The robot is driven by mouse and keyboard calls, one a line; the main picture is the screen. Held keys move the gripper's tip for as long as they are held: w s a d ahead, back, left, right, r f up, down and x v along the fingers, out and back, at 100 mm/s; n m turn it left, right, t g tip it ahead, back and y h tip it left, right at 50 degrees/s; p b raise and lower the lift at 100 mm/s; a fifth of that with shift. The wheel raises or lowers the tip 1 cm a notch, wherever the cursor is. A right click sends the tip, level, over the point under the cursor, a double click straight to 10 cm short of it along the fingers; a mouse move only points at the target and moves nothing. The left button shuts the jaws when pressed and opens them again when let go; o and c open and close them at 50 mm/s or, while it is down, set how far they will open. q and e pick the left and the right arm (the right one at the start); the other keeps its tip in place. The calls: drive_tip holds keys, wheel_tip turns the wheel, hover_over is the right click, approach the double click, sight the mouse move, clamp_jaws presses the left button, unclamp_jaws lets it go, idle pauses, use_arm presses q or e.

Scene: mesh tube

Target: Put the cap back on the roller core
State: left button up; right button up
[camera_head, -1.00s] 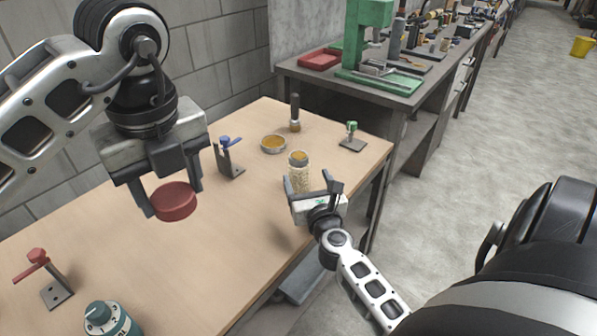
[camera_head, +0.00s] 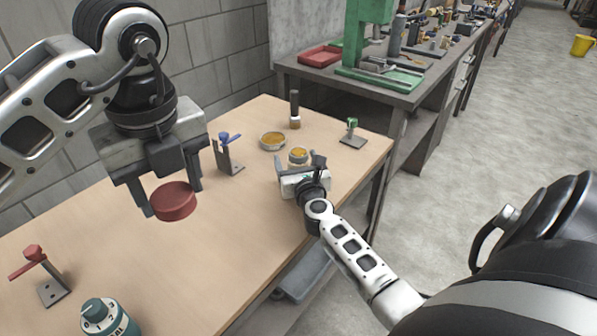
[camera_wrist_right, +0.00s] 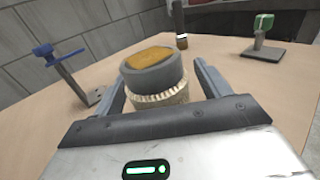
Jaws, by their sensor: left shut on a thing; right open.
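The red round cap (camera_head: 174,202) is in my left gripper (camera_head: 171,196), which is shut on it and holds it above the table at the left. The roller core (camera_head: 298,154) stands upright on the table at the right, a pale mesh tube with a grey collar and amber top. It also shows in the right wrist view (camera_wrist_right: 153,76). My right gripper (camera_head: 299,168) is open, with its fingers on either side of the core. In the wrist view there is a gap at the fingers (camera_wrist_right: 160,84). The core's lower part is hidden by the gripper.
On the table (camera_head: 130,235) stand a blue-handled bracket (camera_head: 230,155), a shallow amber dish (camera_head: 272,141), a dark-handled brush (camera_head: 295,110), a green-topped stand (camera_head: 351,133), a red-handled bracket (camera_head: 45,275) and a teal dial (camera_head: 105,315). The middle is clear.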

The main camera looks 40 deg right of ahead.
sight(297, 148)
idle(0.3)
drive_tip(key=c, duration=1.1)
drive_tip(key=shift+c, duration=0.2)
